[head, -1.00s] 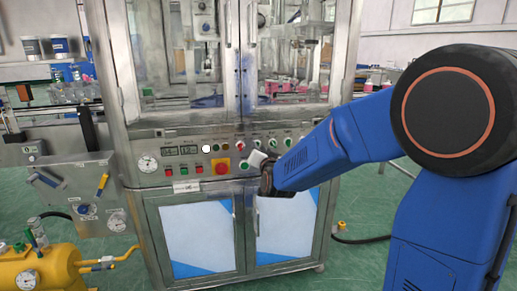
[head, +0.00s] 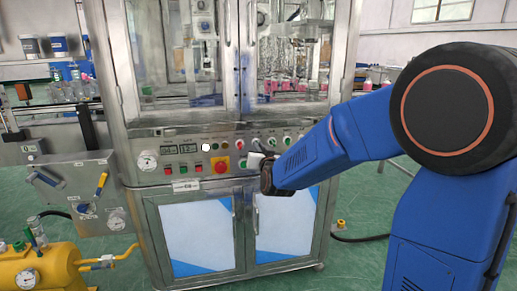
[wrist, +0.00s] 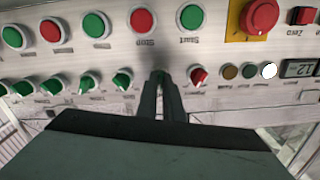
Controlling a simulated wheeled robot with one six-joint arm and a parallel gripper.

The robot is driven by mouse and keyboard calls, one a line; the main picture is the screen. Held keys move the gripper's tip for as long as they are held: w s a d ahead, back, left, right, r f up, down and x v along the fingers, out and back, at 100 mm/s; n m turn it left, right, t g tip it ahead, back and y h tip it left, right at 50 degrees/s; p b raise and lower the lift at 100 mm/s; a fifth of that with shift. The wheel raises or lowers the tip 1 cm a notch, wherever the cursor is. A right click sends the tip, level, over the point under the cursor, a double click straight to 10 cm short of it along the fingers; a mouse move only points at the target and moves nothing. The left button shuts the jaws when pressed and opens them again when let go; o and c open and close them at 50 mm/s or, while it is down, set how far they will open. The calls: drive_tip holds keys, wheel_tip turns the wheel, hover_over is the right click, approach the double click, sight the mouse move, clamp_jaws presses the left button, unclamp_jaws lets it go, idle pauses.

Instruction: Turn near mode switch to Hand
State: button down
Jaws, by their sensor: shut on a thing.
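My gripper (wrist: 160,78) is at the machine's control panel (head: 172,150), with its fingers shut at the lower row of rotary switches in the wrist view. The switch knob between the fingertips is hidden, so its pointer cannot be seen. On one side is a red switch (wrist: 198,77); on the other is a green switch (wrist: 122,82), with several more green switches beyond. The labels look upside down, and I cannot read Hand on any. In the head view, my arm hides part of the panel.
A red emergency button (wrist: 262,15) on a yellow plate and a green Start button (wrist: 191,17) are close by in the wrist view. A pressure gauge (head: 147,160) and cabinet doors (head: 195,235) show in the head view. A yellow tank (head: 45,272) stands at lower left.

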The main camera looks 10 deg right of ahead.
drive_tip(key=shift+n, duration=4.1)
drive_tip(key=c, duration=1.9)
unclamp_jaws()
